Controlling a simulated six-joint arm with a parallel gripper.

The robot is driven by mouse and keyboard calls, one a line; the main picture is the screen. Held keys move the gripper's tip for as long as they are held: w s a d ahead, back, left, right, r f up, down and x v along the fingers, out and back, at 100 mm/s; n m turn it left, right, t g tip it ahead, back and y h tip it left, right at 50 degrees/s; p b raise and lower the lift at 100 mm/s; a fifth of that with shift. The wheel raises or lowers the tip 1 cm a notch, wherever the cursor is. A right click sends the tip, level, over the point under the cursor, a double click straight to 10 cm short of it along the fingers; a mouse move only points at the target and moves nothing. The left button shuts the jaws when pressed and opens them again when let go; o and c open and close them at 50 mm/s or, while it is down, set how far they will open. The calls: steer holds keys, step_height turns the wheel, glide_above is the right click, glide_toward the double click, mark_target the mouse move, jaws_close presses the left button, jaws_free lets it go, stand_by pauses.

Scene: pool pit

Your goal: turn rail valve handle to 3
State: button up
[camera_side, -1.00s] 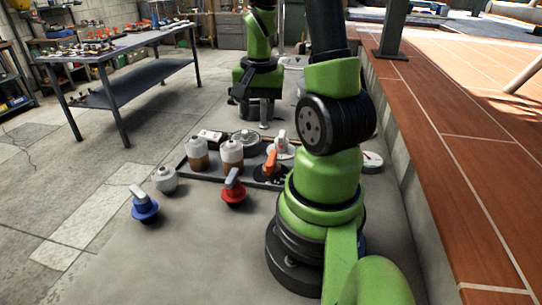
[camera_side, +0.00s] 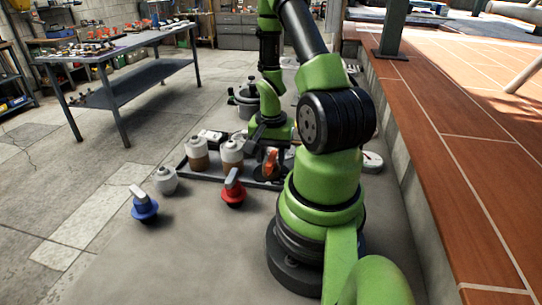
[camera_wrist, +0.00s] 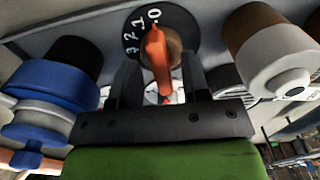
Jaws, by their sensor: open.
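The orange valve handle (camera_wrist: 157,58) stands on a black dial (camera_wrist: 182,22) marked 0, 1, 2 and 3 in the wrist view. Its upper end points close to the 0. My gripper (camera_wrist: 160,80) is open, with one dark finger on each side of the lower part of the handle in the picture. I cannot tell whether either finger touches it.
Two white-and-brown bottles (camera_side: 232,153) stand left of the handle on a dark tray (camera_side: 180,164). A raised tiled edge (camera_side: 425,170) runs along the right.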

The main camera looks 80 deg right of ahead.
steer(key=shift+f, duration=0.2)
jaws_close()
